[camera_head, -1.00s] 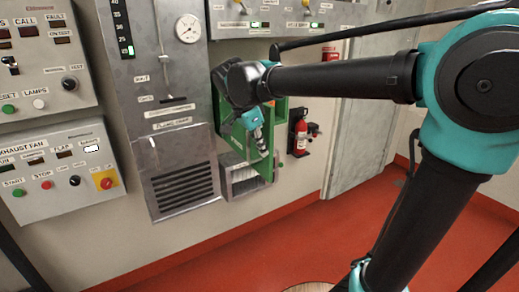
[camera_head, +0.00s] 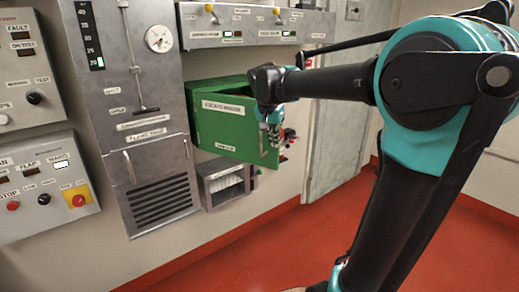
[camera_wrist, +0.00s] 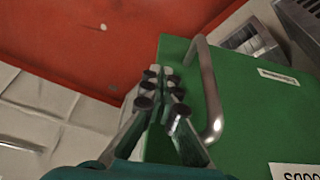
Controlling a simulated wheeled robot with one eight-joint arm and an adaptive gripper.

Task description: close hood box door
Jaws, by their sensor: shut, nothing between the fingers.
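The green hood box (camera_head: 207,86) is on the wall in the head view. Its labelled green door (camera_head: 222,126) stands partly open, swung out from the wall with its free edge to the right. In the wrist view the door (camera_wrist: 245,110) fills the middle and right, with a curved metal handle (camera_wrist: 212,95) on it. My gripper (camera_head: 272,138) is at the door's free edge in the head view. In the wrist view my gripper (camera_wrist: 161,72) is shut and empty, beside the handle and not around it. I cannot tell whether it touches the door.
A grey vented panel (camera_head: 155,180) is left of the box. A small open metal box (camera_head: 222,188) sits below it, and a switch panel (camera_head: 255,27) above. A grey door (camera_head: 338,120) is farther right. The red floor (camera_head: 270,245) in front is clear.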

